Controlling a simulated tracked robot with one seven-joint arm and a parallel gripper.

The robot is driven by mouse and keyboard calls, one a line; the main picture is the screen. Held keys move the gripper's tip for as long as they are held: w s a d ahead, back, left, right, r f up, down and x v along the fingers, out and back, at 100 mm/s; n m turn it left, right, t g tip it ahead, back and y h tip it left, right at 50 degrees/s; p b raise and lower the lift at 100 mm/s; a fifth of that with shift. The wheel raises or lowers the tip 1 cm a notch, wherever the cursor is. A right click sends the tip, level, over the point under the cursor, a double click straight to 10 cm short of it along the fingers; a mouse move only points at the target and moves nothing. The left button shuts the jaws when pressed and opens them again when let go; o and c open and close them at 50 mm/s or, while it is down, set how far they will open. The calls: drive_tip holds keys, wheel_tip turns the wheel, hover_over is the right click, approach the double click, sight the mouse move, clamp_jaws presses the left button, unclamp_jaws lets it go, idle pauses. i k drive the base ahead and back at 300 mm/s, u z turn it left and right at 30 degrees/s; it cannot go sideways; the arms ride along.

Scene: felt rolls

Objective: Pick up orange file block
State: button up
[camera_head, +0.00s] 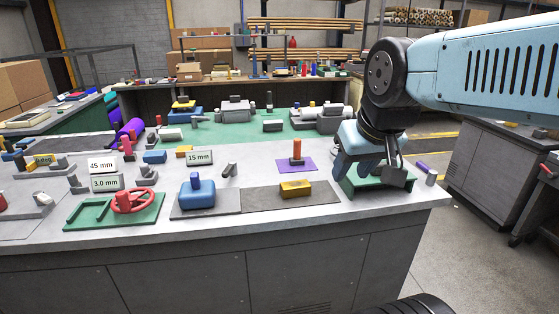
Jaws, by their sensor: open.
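A yellow-orange block (295,189) lies flat on a dark grey mat (250,197) near the bench's front edge. An orange upright piece (297,151) with a dark foot stands behind it on a purple square (283,166). I cannot tell from the picture alone which of these is the file block. My gripper (372,176) is open and points down at the right end of the bench, to the right of both pieces. It is over a green fixture (362,188), which it partly hides. I see nothing held between its fingers.
A blue block-like tool (197,192) sits on the mat's left part. Grey machines stand on the green surface behind.

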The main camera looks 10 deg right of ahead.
sight(297, 160)
drive_tip(key=z, duration=0.2)
drive_tip(key=i, duration=0.9)
drive_tip(key=u, duration=0.1)
